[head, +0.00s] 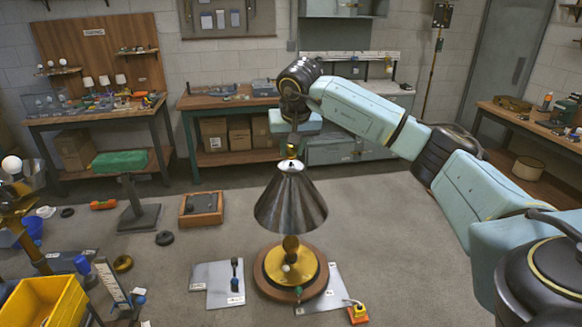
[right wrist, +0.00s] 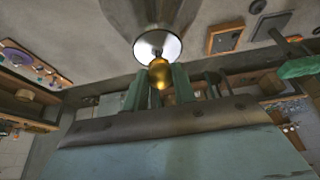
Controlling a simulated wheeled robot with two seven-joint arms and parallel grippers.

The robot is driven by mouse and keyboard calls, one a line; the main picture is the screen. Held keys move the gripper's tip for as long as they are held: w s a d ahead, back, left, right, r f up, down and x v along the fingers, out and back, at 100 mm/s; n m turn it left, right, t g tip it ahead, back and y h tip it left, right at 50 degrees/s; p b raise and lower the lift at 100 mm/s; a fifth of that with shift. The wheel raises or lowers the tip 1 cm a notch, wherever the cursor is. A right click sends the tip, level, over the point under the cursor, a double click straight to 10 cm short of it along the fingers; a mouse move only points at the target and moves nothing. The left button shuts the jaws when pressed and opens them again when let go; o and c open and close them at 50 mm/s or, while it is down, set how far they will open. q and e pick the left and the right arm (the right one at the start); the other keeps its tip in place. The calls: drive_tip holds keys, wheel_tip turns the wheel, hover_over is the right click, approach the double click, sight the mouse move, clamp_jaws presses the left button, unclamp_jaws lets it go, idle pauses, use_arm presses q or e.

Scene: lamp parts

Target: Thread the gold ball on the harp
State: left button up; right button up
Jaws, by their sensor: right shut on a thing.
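The lamp stands upright in the middle of the head view, with a dark metallic cone shade (head: 291,207) over a round brass and wood base (head: 291,267). My right gripper (head: 291,143) points down above the shade and is shut on the gold ball (head: 291,153). In the right wrist view the gold ball (right wrist: 159,74) sits between the two fingers (right wrist: 158,88), in front of the shade's bright top (right wrist: 158,46). The ball is right at or just above the shade's top; I cannot tell whether they touch. The harp is hidden by the shade.
Flat grey plates (head: 218,285) lie around the lamp base, with a small yellow and red item (head: 357,313) at front right. A wooden tray (head: 201,209) and a green-topped stand (head: 120,162) are on the left. A yellow bin (head: 45,303) fills the lower left corner.

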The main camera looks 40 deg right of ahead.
drive_tip(key=shift+f, duration=1.05)
idle(1.1)
drive_tip(key=o, duration=0.3)
clamp_jaws()
drive_tip(key=shift+f, duration=0.2)
drive_tip(key=shift+a, duration=0.1)
drive_tip(key=shift+m+g+p, duration=0.3)
drive_tip(key=shift+m+p, duration=0.15)
drive_tip(key=shift+m, duration=0.15)
drive_tip(key=m+g+h+p, duration=0.1)
drive_tip(key=m+p, duration=0.1)
drive_tip(key=m, duration=0.1)
drive_tip(key=shift+a, duration=0.15)
drive_tip(key=shift+f+m+g+h, duration=0.2)
drive_tip(key=shift+m+g+h, duration=0.15)
drive_tip(key=shift+m, duration=0.95)
